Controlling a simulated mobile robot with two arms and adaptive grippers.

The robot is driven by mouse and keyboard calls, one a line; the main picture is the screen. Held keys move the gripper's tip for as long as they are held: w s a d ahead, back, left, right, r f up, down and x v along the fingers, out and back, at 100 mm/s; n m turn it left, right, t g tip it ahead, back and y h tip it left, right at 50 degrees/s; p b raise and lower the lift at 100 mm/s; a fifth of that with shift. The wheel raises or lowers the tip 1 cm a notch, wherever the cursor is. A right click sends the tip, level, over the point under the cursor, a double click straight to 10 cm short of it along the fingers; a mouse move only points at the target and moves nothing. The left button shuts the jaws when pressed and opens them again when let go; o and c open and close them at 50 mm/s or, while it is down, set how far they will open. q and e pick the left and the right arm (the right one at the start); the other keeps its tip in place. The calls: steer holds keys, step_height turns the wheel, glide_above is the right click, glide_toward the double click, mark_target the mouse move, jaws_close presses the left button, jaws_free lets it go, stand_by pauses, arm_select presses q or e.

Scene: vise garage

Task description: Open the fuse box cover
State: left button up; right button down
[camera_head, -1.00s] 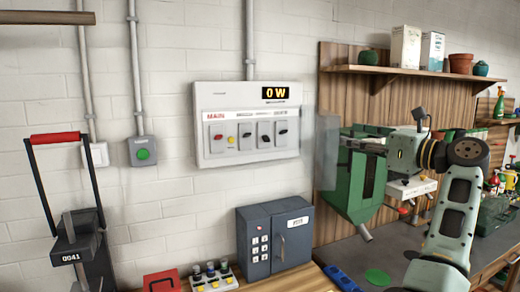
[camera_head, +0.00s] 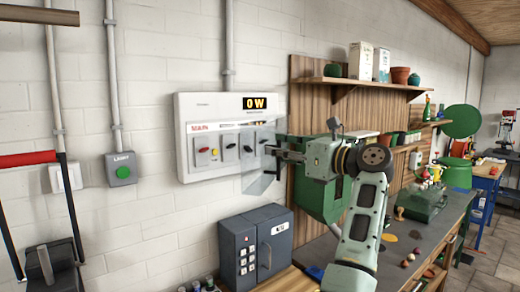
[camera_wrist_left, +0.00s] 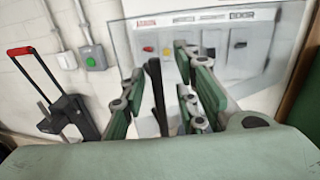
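The fuse box (camera_head: 205,108) is a white wall panel with an orange "0 W" display and a row of switches. A clear panel, seemingly its cover (camera_head: 260,184), is tilted at the box's lower right; its hinge line cannot be made out. My left gripper (camera_head: 277,153) is at the clear panel, in front of the box's lower right edge. In the left wrist view its fingers (camera_wrist_left: 158,80) are apart, with a dark upright bar (camera_wrist_left: 156,100) between them; whether they touch it is unclear. The box also shows behind them in that view (camera_wrist_left: 240,25). My right gripper is out of view.
A grey cabinet with a keypad (camera_head: 255,240) stands below the box on the bench. A green-button switch (camera_head: 121,168) is on the wall to the left. A wooden shelf (camera_head: 350,84) and a green machine (camera_head: 313,200) are to the right.

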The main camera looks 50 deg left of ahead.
arm_select(q)
steer(key=shift+s+a, duration=0.2)
steer(key=shift+a, duration=0.05)
steer(key=shift+w+d, duration=0.25)
steer(key=shift+d, duration=0.05)
steer(key=shift+d, duration=0.1)
steer(key=w+d+p, duration=0.2)
steer(key=d, duration=0.6)
steer(key=shift+w+d, duration=0.15)
steer(key=shift+w, duration=0.15)
steer(key=shift+f, duration=0.1)
stand_by(0.4)
steer(key=shift+c, duration=0.5)
